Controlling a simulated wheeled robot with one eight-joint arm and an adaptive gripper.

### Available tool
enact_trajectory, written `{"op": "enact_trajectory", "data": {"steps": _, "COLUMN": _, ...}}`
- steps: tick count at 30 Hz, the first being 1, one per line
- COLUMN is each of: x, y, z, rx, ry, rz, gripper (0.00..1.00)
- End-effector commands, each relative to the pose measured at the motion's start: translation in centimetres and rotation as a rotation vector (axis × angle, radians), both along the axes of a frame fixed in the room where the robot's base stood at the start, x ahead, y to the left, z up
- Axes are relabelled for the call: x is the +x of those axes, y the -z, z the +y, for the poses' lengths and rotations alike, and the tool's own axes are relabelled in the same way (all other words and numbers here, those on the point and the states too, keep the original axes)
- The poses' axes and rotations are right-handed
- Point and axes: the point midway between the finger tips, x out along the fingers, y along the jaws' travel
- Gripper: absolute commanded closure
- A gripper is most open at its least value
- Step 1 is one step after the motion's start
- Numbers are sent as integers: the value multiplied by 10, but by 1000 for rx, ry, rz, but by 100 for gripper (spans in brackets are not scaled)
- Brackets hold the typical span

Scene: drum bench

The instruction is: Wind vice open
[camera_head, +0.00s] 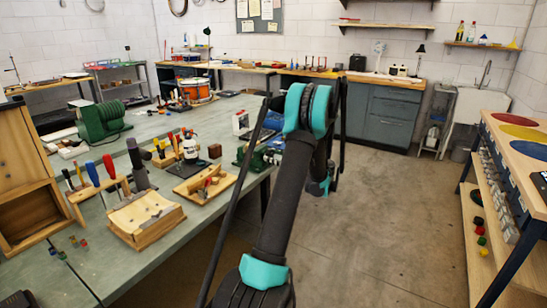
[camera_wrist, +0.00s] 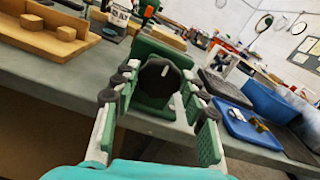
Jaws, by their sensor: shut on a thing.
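The green vice (camera_head: 256,157) stands at the near right edge of the grey-green bench, partly behind my arm in the head view. In the wrist view the green vice (camera_wrist: 152,102) is straight ahead, with a dark round handwheel (camera_wrist: 157,72) bearing a pale mark on its front. My gripper (camera_wrist: 160,84) has one finger on each side of this wheel and is shut on it. The exact finger contacts and the vice's jaw gap are hidden. In the head view my arm hides the gripper.
Wooden trays (camera_head: 146,217), a screwdriver rack (camera_head: 98,188) and a wooden cabinet (camera_head: 22,180) crowd the bench (camera_head: 200,232) on the left. A blue bin (camera_wrist: 268,102) shows at right in the wrist view. The floor (camera_head: 370,240) right of the bench is clear.

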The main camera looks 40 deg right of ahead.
Motion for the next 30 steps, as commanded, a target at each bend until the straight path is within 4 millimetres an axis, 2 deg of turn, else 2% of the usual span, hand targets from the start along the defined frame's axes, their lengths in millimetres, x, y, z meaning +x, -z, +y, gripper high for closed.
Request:
{"op": "enact_trajectory", "data": {"steps": 8, "x": -1, "y": 0, "z": 1, "rx": -180, "ry": 0, "rz": -75, "gripper": 86}}
{"op": "enact_trajectory", "data": {"steps": 30, "x": -1, "y": 3, "z": 3, "rx": -831, "ry": 0, "rz": -344, "gripper": 86}}
